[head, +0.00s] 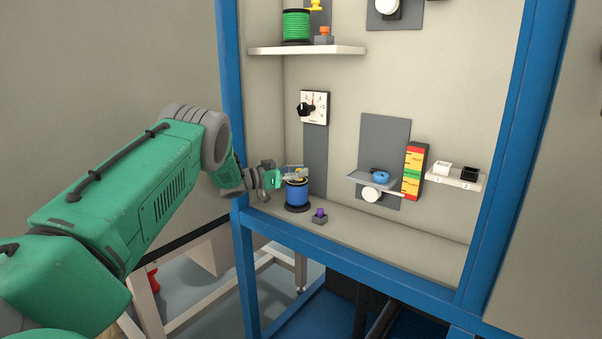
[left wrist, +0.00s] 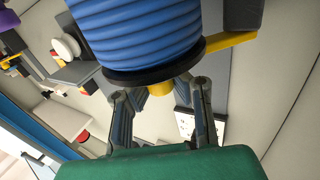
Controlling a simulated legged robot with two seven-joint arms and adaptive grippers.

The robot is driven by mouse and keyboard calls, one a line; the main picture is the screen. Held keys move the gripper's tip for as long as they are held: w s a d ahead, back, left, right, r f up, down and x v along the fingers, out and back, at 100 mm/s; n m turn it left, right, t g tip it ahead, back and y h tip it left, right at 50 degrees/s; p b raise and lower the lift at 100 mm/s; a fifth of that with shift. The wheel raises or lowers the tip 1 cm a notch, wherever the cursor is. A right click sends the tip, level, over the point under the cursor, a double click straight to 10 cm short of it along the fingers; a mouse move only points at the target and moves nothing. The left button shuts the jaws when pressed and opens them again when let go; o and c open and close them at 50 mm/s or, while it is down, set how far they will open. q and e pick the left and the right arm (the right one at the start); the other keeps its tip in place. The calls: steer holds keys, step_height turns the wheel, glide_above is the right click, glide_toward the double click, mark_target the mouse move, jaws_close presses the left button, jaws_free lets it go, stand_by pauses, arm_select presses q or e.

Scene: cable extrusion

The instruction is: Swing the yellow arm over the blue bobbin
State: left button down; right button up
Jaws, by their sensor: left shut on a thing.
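The blue bobbin (head: 297,196) stands upright on the bottom shelf near the left post of the frame. It fills the top of the left wrist view (left wrist: 140,32), with its dark flange towards my fingers. The yellow arm (left wrist: 232,41) shows beside the bobbin, and yellow also shows at the flange between my fingers. My left gripper (head: 291,173) is at the bobbin's top, shut on the yellow arm; its fingertips (left wrist: 162,90) are at the yellow part by the flange. The fingers partly hide the exact contact. My right gripper is not in view.
A purple-topped button (head: 320,216) stands right of the bobbin on the shelf. A dial (head: 314,107) is on the wall above. The upper shelf (head: 308,50) holds a green bobbin (head: 296,27). The blue left post (head: 232,70) is close to my left arm.

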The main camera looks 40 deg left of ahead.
arm_select(q)
steer(key=shift+f, duration=0.2)
steer(key=c, duration=1.4)
jaws_free()
steer(key=shift+a, duration=0.15)
steer(key=shift+o, duration=0.2)
step_height(320, 180, up, 9)
steer(key=shift+f, duration=0.15)
steer(key=shift+a+r, duration=0.1)
steer(key=shift+r, duration=0.45)
steer(key=shift+f, duration=0.1)
